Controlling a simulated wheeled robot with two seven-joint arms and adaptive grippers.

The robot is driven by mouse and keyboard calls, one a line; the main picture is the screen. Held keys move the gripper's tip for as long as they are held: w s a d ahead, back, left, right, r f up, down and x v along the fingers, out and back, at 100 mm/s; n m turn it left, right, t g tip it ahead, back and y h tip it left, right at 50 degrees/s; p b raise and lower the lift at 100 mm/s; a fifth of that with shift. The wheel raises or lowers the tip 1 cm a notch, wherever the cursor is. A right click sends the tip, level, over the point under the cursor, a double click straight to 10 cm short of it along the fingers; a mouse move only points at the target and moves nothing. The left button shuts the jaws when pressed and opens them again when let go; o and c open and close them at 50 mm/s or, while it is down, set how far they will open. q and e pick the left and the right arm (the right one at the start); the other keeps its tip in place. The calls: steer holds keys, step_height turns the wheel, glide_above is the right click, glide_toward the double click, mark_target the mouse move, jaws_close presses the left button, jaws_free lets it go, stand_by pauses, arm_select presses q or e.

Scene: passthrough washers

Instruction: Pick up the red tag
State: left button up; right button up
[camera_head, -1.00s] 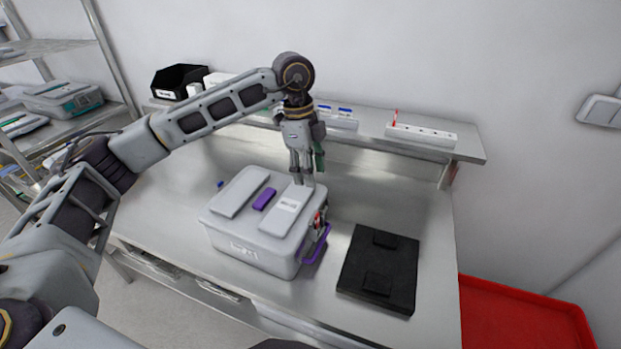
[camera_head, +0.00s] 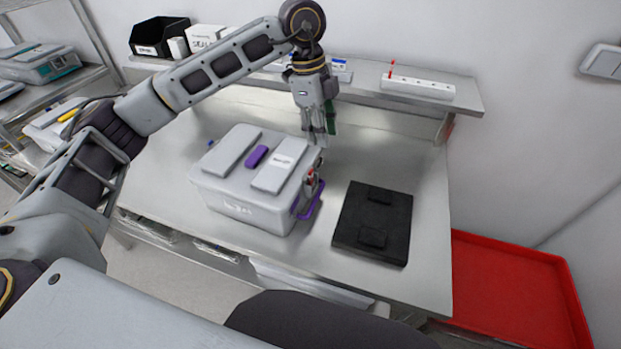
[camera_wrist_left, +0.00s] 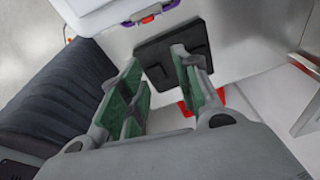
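A small red tag (camera_head: 309,174) is at the right end of the grey lidded box (camera_head: 232,196), beside its purple handle (camera_head: 308,207). In the left wrist view the red piece (camera_wrist_left: 148,19) shows at the top, between purple parts of the box. My left gripper (camera_head: 319,138) points down behind the box's right end, near its back right corner. In the left wrist view the gripper (camera_wrist_left: 155,60) has its green-padded fingers apart with nothing between them. The tag lies beyond the fingertips, not touching them. My right gripper is not in view.
A black flat case (camera_head: 373,222) lies on the metal table right of the box. A shelf (camera_head: 462,93) behind holds a white strip (camera_head: 418,86) with a red pin. A red tray (camera_head: 515,290) is at lower right. Bare table (camera_head: 425,190) lies right of the case.

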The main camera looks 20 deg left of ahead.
arm_select(q)
steer(key=shift+a+r+m+y, duration=0.3)
steer(key=shift+a+m, duration=0.25)
steer(key=shift+m, duration=2.3)
steer(key=shift+a+r+m+y, duration=0.15)
steer(key=shift+a+m+y, duration=0.35)
steer(key=shift+m, duration=2.3)
steer(key=shift+a+r+m+y, duration=0.3)
steer(key=shift+a+m, duration=0.3)
steer(key=shift+m, duration=2.25)
steer(key=shift+f, duration=0.1)
glide_above(308, 174)
steer(key=w, duration=0.1)
steer(key=shift+a+f+p, duration=0.15)
steer(key=shift+f+p, duration=0.2)
steer(key=shift+f, duration=3.95)
steer(key=shift+f, duration=0.1)
